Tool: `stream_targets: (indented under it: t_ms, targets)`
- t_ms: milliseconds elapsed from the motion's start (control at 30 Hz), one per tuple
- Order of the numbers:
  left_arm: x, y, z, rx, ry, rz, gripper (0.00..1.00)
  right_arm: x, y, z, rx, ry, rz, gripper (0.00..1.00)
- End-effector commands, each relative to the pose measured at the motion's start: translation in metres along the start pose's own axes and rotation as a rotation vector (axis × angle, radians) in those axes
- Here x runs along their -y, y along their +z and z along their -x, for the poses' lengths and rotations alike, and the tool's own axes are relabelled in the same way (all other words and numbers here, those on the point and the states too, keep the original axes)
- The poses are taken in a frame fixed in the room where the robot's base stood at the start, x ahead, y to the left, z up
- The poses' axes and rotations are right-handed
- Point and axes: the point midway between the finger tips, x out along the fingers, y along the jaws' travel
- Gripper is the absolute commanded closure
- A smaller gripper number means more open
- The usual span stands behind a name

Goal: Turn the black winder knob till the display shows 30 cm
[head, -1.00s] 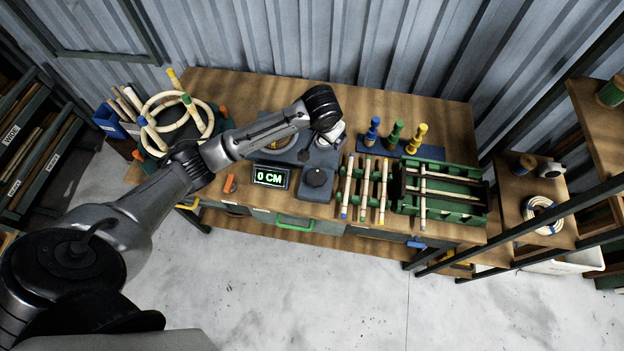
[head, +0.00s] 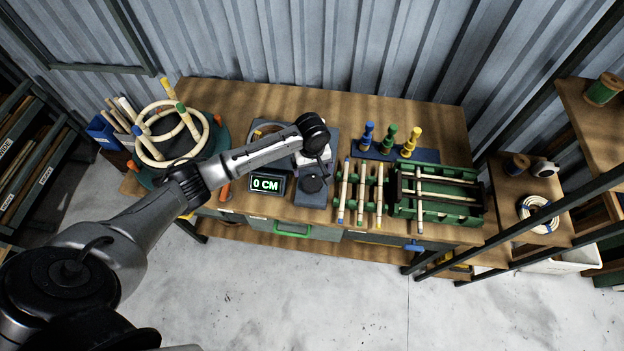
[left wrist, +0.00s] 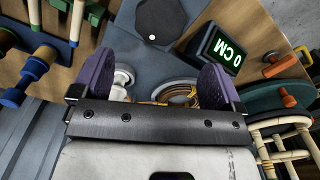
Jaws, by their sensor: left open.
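The black winder knob (head: 313,183) sits on a grey base at the front of the bench; it also shows at the top of the left wrist view (left wrist: 160,20). The display (head: 267,184) left of it reads 0 CM, and the same reading shows in the left wrist view (left wrist: 222,52). My left gripper (head: 314,160) hangs over the winder, just behind the knob, partly hidden under its wrist. In the left wrist view its two purple fingers (left wrist: 157,75) are wide apart with nothing held between them. The knob lies beyond the fingertips, apart from them. My right gripper is out of view.
A round stand with a pale rattan ring (head: 170,135) is at the left. A green rack with rattan sticks (head: 362,190) is close right of the knob, then a green jig (head: 440,208). Blue, green and yellow pegs (head: 390,138) stand behind. The floor in front is clear.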

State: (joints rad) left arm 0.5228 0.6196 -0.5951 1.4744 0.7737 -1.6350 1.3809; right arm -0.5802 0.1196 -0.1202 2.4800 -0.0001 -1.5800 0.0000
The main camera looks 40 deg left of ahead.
Motion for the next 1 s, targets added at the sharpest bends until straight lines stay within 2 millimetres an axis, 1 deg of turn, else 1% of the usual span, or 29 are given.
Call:
stream_targets:
  t_ms: [33, 100, 300, 400, 633, 1000]
  targets:
    - [0.000, 0.000, -0.012, 0.001, -0.001, 0.000, 0.08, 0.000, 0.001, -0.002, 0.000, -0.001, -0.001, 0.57]
    - [0.000, 0.000, -0.025, 0.000, -0.002, 0.000, 0.08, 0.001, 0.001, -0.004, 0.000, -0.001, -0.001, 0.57]
    - [0.000, 0.000, -0.056, -0.001, -0.001, -0.001, 0.08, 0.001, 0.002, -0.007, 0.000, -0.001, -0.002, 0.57]
    - [0.000, 0.000, -0.067, -0.001, 0.000, -0.001, 0.08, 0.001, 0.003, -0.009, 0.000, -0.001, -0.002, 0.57]
    - [0.000, 0.000, -0.082, -0.002, 0.000, -0.001, 0.08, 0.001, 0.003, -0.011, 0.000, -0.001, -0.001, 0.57]
    - [0.000, 0.000, -0.084, -0.002, 0.001, -0.002, 0.08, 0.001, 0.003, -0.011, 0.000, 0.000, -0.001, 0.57]
